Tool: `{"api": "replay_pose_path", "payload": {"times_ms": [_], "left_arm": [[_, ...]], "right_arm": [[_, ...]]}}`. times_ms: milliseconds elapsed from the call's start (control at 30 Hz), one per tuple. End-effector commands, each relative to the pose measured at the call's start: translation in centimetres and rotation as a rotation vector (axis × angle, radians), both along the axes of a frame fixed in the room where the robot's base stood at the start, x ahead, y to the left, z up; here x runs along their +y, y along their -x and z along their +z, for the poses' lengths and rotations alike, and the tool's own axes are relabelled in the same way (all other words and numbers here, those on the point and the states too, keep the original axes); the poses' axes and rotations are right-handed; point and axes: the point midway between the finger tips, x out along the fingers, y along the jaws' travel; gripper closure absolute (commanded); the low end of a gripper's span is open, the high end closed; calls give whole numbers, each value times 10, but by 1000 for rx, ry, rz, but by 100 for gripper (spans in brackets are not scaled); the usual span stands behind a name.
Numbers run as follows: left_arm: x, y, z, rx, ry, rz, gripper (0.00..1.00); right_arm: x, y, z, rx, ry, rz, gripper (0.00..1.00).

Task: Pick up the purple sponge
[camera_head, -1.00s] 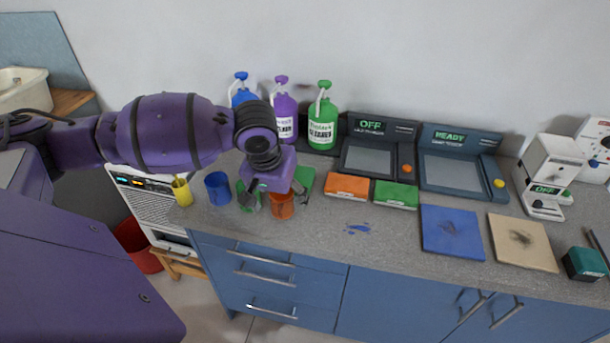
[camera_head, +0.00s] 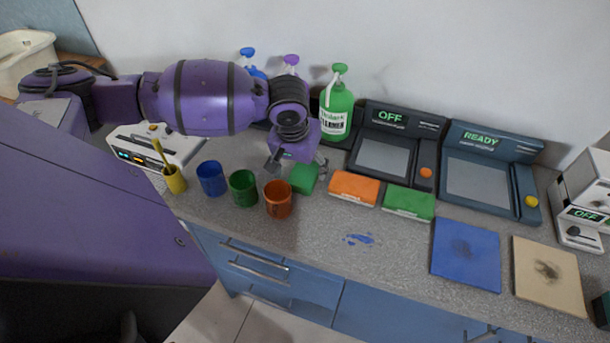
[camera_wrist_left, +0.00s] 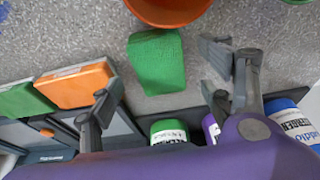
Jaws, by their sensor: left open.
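I see no purple sponge in either view. A green sponge-like block (camera_head: 303,179) lies on the counter behind the orange cup (camera_head: 278,199). My left gripper (camera_head: 297,166) is above and just behind this block, fingers apart and pointing down. In the left wrist view the green block (camera_wrist_left: 157,62) shows beyond and between the spread fingers of the left gripper (camera_wrist_left: 175,78), with nothing held. The purple arm hides part of the counter and the bottles behind it. My right gripper is not in view.
A green cup (camera_head: 243,188), a blue cup (camera_head: 211,178) and a yellow cup (camera_head: 174,179) stand left of the gripper. A green bottle (camera_head: 337,106) stands behind. Orange (camera_head: 354,188) and green (camera_head: 408,203) boxes lie right. The front counter is mostly clear around a blue stain (camera_head: 358,239).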

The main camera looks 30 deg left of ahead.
Motion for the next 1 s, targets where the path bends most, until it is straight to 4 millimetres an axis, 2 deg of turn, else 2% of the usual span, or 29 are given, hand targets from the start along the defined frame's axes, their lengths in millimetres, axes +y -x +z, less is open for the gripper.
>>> {"api": "replay_pose_path", "payload": {"times_ms": [100,233,400,1000], "left_arm": [[1,-6,-19,1,0,1,27],[2,-10,-30,0,0,0,27],[2,-11,-31,-3,-1,0,27],[2,-10,-33,-2,0,0,27]], "right_arm": [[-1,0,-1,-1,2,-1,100],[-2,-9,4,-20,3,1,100],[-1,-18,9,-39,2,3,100],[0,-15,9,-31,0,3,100]]}}
